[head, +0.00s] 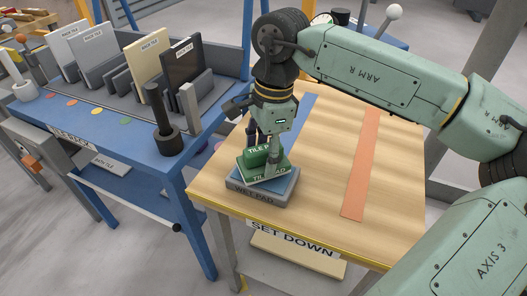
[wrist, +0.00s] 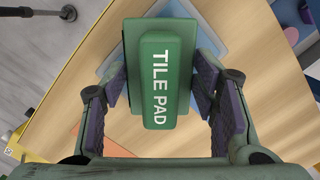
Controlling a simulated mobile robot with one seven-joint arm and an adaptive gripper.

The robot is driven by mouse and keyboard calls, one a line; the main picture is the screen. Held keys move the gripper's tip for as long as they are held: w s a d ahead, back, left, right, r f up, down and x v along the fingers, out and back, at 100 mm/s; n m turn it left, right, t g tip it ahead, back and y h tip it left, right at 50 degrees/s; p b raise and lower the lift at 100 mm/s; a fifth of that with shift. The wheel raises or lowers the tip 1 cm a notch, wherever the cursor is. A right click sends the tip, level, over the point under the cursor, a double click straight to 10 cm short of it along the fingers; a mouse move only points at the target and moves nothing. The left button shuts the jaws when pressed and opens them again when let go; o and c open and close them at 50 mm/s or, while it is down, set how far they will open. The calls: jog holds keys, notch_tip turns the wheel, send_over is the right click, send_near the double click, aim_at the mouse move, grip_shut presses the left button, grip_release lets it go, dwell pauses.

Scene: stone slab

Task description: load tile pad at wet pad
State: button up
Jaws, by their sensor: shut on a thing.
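The tile pad (head: 257,168) is a green block with a raised grip on top and white "TILE PAD" lettering. My gripper (head: 263,150) is shut on its raised grip from above. In the wrist view the tile pad (wrist: 158,75) lies between my two dark finger pads. The wet pad (head: 256,193) is a grey block labelled "WET PAD" with a blue top, at the front left corner of the wooden table. The tile pad is over the wet pad, turned a little against it. I cannot tell whether they touch. In the wrist view, the wet pad's blue top (wrist: 200,35) shows partly behind the tile pad.
The wooden table (head: 310,190) has a "SET DOWN" front edge, a blue strip (head: 300,115) and an orange strip (head: 362,165). A blue rack bench (head: 110,125) at left holds upright tiles and a black-handled tool (head: 162,125). The table's right side is clear.

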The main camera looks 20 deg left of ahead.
aim_at(261, 149)
jog(key=shift+f+b, duration=0.6)
jog(key=shift+b, duration=0.05)
dwell(1.8)
jog(key=shift+r, duration=0.1)
jog(key=shift+r+p, duration=2.3)
jog(key=shift+r, duration=1.2)
jog(key=shift+f, duration=0.1)
